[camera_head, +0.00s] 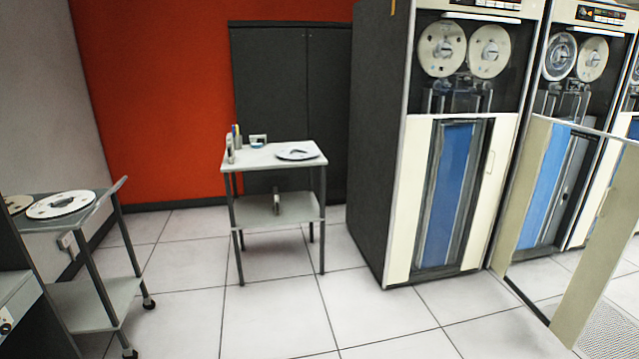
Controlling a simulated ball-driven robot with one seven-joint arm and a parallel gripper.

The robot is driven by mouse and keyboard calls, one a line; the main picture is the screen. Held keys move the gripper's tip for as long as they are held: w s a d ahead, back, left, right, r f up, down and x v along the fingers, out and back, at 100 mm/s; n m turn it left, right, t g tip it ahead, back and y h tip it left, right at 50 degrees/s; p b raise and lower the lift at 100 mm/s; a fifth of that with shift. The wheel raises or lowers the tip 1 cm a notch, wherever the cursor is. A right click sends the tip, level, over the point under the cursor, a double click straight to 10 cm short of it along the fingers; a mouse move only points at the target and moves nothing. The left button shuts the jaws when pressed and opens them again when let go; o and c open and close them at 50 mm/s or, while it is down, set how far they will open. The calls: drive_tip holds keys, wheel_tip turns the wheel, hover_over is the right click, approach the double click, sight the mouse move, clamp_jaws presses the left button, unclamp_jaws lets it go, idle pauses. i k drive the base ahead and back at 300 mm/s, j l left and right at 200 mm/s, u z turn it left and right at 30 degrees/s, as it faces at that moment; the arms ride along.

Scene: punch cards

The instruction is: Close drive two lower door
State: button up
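The blue panel and a dark column inside show through and beside the pane. I cannot read any drive numbers. My gripper is not in view.
A small grey table (262,160) with a reel and small items stands in the middle back. A wheeled cart (100,296) with reels is at the left. A dark cabinet (280,100) stands by the red wall. The tiled floor (270,320) between is clear.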

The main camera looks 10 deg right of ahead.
sight(618, 222)
drive_tip(key=i+z, duration=0.25)
drive_tip(key=i, duration=0.3)
drive_tip(key=i+j+z, duration=0.2)
drive_tip(key=i, duration=0.3)
drive_tip(key=i+j+z, duration=0.25)
drive_tip(key=i, duration=0.3)
drive_tip(key=i+z, duration=0.45)
drive_tip(key=i+j+z, duration=0.1)
drive_tip(key=i+z, duration=0.2)
drive_tip(key=z, duration=0.15)
drive_tip(key=i+j+z, duration=0.25)
drive_tip(key=z, duration=0.15)
drive_tip(key=i+l, duration=0.1)
drive_tip(key=i, duration=0.45)
drive_tip(key=i+l+u, duration=0.1)
drive_tip(key=i, duration=0.4)
